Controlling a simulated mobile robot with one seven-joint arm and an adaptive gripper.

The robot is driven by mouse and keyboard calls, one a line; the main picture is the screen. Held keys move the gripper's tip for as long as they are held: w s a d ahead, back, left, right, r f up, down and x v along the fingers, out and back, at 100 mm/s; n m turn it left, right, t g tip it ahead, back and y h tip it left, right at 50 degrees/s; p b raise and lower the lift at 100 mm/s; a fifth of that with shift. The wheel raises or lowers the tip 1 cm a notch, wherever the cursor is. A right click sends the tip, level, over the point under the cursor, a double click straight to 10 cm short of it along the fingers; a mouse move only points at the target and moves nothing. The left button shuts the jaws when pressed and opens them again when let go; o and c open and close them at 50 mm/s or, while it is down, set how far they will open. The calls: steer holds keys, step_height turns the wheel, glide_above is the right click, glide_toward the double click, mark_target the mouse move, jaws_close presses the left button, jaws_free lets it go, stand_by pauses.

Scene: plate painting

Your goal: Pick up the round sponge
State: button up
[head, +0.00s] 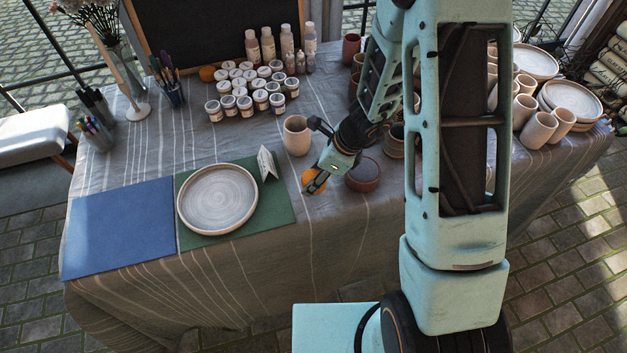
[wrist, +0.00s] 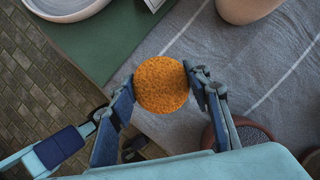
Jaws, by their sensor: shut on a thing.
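The round sponge (wrist: 161,84) is orange and porous. In the wrist view it sits between the two fingers of my gripper (wrist: 160,88), which is shut on it. In the head view the sponge (head: 313,177) shows at the end of my gripper (head: 315,183), partly hidden by the fingers. It is over the cloth-covered table, between the green mat and a reddish-brown round dish. I cannot tell how far it is above the cloth.
A plate (head: 217,199) lies on the green mat (head: 277,204) beside a small folded card (head: 267,163); a blue mat (head: 118,229) is further left. A beige cup (head: 297,135) stands behind my gripper, the reddish-brown dish (head: 364,174) to its right. Paint jars (head: 244,104) stand at the back.

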steer(key=s+d+r, duration=0.8)
steer(key=s+r, duration=0.1)
steer(key=s, duration=0.2)
steer(key=shift+s+r+p, duration=0.2)
steer(key=shift+r+p, duration=0.05)
steer(key=shift+p, duration=0.15)
steer(key=shift+a, duration=0.1)
steer(key=shift+o, duration=1.3)
steer(key=c, duration=0.4)
steer(key=m+t+h+b, duration=0.2)
steer(key=m+t+b, duration=0.1)
steer(key=m, duration=0.6)
glide_above(363, 169)
steer(key=f, duration=0.1)
step_height(363, 169, down, 6)
steer(key=b, duration=0.5)
steer(key=shift+w+b, duration=0.1)
steer(key=shift+b, duration=0.2)
steer(key=shift+f+b, duration=0.4)
steer(key=shift+f, duration=0.1)
